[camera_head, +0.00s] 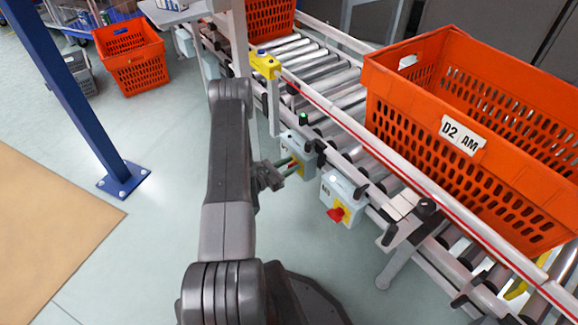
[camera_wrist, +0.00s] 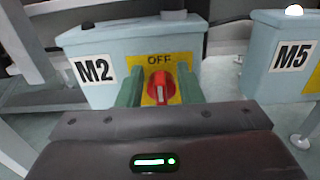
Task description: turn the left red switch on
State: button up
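The left red switch (camera_wrist: 160,86) is a red knob on a yellow plate marked OFF, on the front of a pale blue box labelled M2 (camera_wrist: 120,60). Its handle looks roughly upright, towards the OFF mark. My gripper (camera_wrist: 161,92) is open, with one green finger on each side of the knob; I cannot tell whether they touch it. In the head view, my gripper (camera_head: 291,166) reaches the left switch box (camera_head: 300,145) on the conveyor's side; the knob there is mostly hidden.
A second box, M5 (camera_wrist: 285,60), stands to the right; in the head view a similar box (camera_head: 343,188) has a red knob (camera_head: 337,214). A roller conveyor (camera_head: 335,85) carries orange totes (camera_head: 400,105). A blue post (camera_head: 75,100) stands left, with open floor between.

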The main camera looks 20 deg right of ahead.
grip_shut()
jog(key=shift+s+f, duration=0.15)
jog(key=shift+m+b, duration=0.3)
jog(key=shift+s+d+f+m+b, duration=0.1)
jog(key=shift+s+f+m+b, duration=0.2)
jog(key=shift+m+b, duration=1.8)
jog(key=shift+s+a+f+m+b, duration=0.1)
jog(key=shift+s+f+m+b, duration=0.35)
jog(key=shift+m, duration=3.2)
jog(key=shift+s+d+f+m+b, duration=0.1)
jog(key=shift+f+m+b, duration=0.15)
jog(key=shift+m+b, duration=1.9)
jog(key=shift+w+m+p, duration=0.1)
jog(key=shift+m+p, duration=0.6)
jog(key=shift+m, duration=0.2)
